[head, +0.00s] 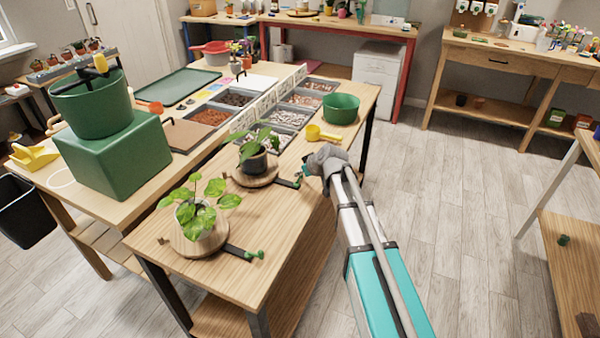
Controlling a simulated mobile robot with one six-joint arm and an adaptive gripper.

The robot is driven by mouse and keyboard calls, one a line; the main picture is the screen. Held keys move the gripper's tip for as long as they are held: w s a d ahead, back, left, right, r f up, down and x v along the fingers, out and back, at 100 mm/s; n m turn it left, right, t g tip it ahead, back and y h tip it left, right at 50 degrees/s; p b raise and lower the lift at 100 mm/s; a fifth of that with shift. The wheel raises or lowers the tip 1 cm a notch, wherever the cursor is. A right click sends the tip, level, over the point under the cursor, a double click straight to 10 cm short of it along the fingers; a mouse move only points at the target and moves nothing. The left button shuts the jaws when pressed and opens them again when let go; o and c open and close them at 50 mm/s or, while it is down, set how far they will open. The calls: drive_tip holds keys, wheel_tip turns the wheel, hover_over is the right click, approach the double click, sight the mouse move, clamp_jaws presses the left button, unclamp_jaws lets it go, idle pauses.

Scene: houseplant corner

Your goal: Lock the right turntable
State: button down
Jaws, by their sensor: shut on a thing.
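The right turntable (270,180) is a round wooden disc on the front table, farther back than the left one. A dark pot (255,162) with a leafy plant stands on it. Its dark lever (283,182) reaches toward the table's right edge and ends in a green knob (297,184). My gripper (301,177) is at that end and is shut on the knob, which it partly hides. The left turntable (185,246) bears a pale pot with a plant. Its own lever (237,252) with green knobs stands free.
A yellow scoop (314,132) and a green bowl (341,108) stand just beyond my gripper. Trays of soil and stones (287,117) line the back of the table. A green bucket on a green block (112,155) stands left.

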drive_tip(key=shift+s+d+m+t+h, duration=0.25)
drive_tip(key=shift+m+t+h, duration=0.3)
drive_tip(key=shift+m, duration=0.45)
drive_tip(key=shift+s+d+m+t+h, duration=0.15)
drive_tip(key=shift+d+m+t+h, duration=0.15)
drive_tip(key=shift+m+h, duration=0.6)
drive_tip(key=m, duration=0.1)
drive_tip(key=m+h, duration=0.1)
drive_tip(key=m+t+h, duration=0.1)
drive_tip(key=shift+s+d+m+h, duration=0.25)
drive_tip(key=shift+s+d+m, duration=0.05)
drive_tip(key=shift+s+m, duration=0.1)
drive_tip(key=m+h, duration=0.1)
drive_tip(key=s+m+h, duration=0.1)
drive_tip(key=m, duration=0.1)
drive_tip(key=shift+d+m+h, duration=0.2)
drive_tip(key=shift+m+h, duration=0.1)
drive_tip(key=shift+h, duration=0.1)
drive_tip(key=shift+s+m+g+h, duration=0.4)
drive_tip(key=shift+m+h, duration=0.4)
drive_tip(key=shift+m, duration=0.3)
drive_tip(key=shift+s+m+g+h, duration=0.25)
drive_tip(key=shift+m+g+h, duration=0.1)
drive_tip(key=shift+m+h, duration=0.6)
drive_tip(key=shift+m, duration=0.25)
drive_tip(key=c, duration=0.6)
unclamp_jaws()
drive_tip(key=shift+c, duration=0.2)
